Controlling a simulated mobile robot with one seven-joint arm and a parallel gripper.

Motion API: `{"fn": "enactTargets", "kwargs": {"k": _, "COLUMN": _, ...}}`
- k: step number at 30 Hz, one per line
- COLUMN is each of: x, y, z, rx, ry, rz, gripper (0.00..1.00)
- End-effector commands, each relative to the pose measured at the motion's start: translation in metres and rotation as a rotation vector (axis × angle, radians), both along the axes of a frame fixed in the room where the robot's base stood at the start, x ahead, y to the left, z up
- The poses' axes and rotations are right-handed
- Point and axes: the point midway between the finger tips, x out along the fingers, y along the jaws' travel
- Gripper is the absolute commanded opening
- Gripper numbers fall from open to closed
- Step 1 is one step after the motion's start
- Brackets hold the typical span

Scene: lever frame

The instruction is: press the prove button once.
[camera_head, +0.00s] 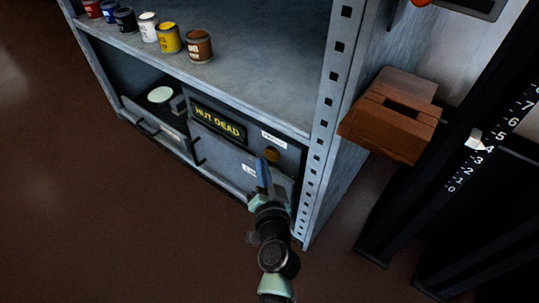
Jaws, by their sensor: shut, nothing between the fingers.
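A round amber-brown button (272,155) sits on the front of a grey panel (225,148) in the shelf's lower bay. A small white label is above it, too small to read surely; I take this to be the prove button. My gripper (263,162) is shut and empty, its blue-grey fingers pointing up the picture. Its tips appear just left of and below the button. I cannot tell whether they touch it or the panel. The gripper and wrist hide part of the panel's lower right.
A lit display (219,123) reads "HUT DEAD". A drawer (155,128) left of the panel is open, with a pale disc (160,95) there. Several paint cans (169,38) stand on the shelf above. A perforated upright (331,100) and wooden box (393,130) are at right.

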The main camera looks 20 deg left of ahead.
Motion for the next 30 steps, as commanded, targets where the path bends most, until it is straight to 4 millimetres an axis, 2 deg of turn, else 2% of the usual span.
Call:
{"fn": "enactTargets", "kwargs": {"k": 4, "x": -0.004, "y": 0.002, "z": 0.0, "rx": -0.001, "ry": 0.002, "rz": 0.001, "gripper": 0.0}}
{"fn": "enactTargets", "kwargs": {"k": 18, "x": -0.045, "y": 0.016, "z": 0.0, "rx": -0.001, "ry": 0.002, "rz": 0.001, "gripper": 0.0}}
{"fn": "enactTargets", "kwargs": {"k": 30, "x": -0.047, "y": 0.017, "z": 0.0, "rx": 0.001, "ry": 0.0, "rz": 0.0, "gripper": 0.0}}
